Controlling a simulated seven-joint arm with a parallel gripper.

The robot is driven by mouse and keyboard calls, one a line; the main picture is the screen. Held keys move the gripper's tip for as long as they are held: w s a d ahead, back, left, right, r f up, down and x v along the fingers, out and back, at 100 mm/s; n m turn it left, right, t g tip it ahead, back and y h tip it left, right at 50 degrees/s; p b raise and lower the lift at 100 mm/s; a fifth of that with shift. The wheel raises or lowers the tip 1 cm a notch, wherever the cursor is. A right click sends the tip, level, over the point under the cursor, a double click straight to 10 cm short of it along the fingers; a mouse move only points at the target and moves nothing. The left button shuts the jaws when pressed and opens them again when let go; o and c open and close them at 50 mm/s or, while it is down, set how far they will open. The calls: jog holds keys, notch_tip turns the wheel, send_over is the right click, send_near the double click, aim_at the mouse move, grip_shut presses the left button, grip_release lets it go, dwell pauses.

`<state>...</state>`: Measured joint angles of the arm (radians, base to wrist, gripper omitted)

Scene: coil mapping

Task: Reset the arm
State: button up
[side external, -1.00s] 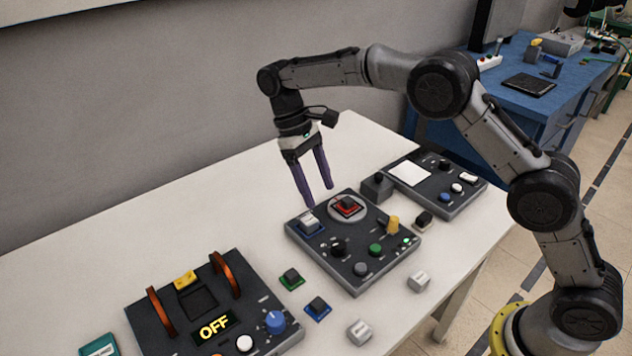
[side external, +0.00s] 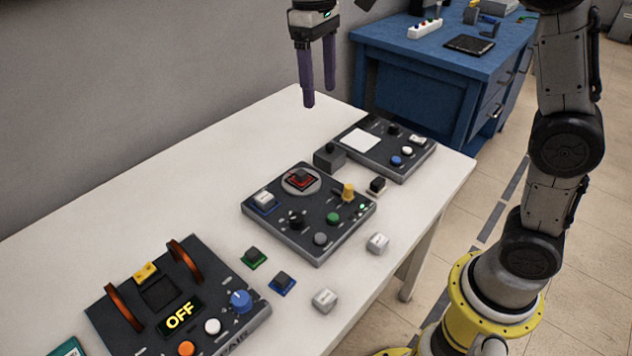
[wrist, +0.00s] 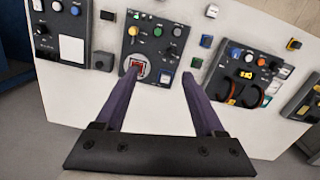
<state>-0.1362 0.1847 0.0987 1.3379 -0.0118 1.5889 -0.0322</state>
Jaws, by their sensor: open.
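My gripper (side external: 319,97) is open and empty, with purple fingers pointing down, high above the far part of the white table (side external: 215,150). In the wrist view its fingers (wrist: 161,72) are spread apart with nothing between them. Below it is the middle dark panel (side external: 290,237), with a round grey disc (side external: 287,187) that carries a dark block (side external: 302,176) on a red-edged square. A pale block (side external: 264,197) sits on a blue pad at that panel's left corner. The middle panel also shows in the wrist view (wrist: 150,25).
A panel with orange coils (side external: 123,306) and an "OFF" display (side external: 180,314) stands at the near left. Another panel (side external: 385,147) with a white square is at the back right. Small loose blocks (side external: 378,243) lie between and beside them. A blue workbench (side external: 415,85) stands behind.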

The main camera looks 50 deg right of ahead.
jog(key=s+d+r+m+t, duration=0.1)
jog(key=s+d+t, duration=0.1)
jog(key=s, duration=0.5)
jog(key=s+d+r+t, duration=0.2)
jog(key=s, duration=0.6)
jog(key=s+d+f+m+t, duration=0.1)
jog(key=s+f+t, duration=0.1)
jog(key=s+f, duration=0.5)
notch_tip(320, 180, down, 3)
jog(key=shift+f, duration=0.2)
jog(key=shift+s, duration=0.1)
jog(key=shift+c, duration=0.2)
